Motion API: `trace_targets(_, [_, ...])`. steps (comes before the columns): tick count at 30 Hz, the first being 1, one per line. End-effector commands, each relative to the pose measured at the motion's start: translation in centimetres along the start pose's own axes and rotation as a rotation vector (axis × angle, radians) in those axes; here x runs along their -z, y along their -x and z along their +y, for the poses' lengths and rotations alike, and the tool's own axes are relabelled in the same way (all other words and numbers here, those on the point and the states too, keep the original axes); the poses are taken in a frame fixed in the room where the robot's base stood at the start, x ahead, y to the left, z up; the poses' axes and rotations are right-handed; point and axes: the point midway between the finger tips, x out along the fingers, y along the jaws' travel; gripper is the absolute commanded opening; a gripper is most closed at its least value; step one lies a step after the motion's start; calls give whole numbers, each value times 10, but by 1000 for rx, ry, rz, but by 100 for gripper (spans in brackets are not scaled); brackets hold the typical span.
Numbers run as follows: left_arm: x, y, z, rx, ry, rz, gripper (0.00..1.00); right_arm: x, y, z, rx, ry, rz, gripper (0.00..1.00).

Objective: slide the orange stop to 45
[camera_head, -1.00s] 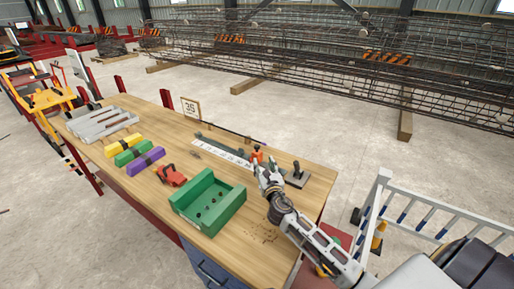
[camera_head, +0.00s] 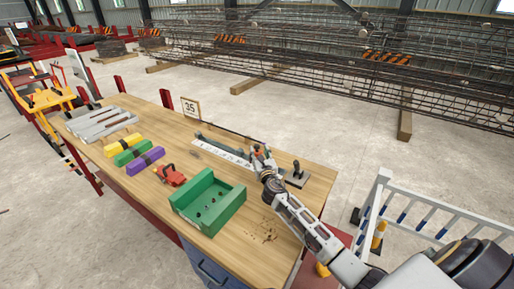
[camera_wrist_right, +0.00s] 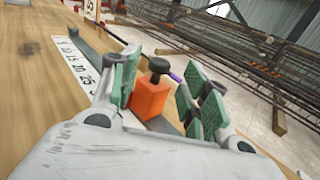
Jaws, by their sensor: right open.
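The orange stop (camera_wrist_right: 151,97) with a dark knob on top stands on the rail in the right wrist view, between the spread fingers of my right gripper (camera_wrist_right: 160,95). In the head view the stop is mostly hidden behind my right gripper (camera_head: 260,158). My right gripper is open around the stop; I cannot tell if any finger touches it. The white scale strip (camera_wrist_right: 72,62) beside the rail shows numbers up to about 25 before the gripper hides the rest; it also shows in the head view (camera_head: 222,149). My left gripper is not in view.
A black joystick-like object (camera_head: 298,174) stands right of the rail. The rebar cage (camera_head: 330,55) is behind the table.

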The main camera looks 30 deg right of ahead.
Motion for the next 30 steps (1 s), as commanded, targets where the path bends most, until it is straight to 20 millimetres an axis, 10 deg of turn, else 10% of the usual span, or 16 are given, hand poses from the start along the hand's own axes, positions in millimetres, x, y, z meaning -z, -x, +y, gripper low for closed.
trace_targets(30, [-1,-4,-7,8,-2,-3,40,0,-53,0,0,1,0,46])
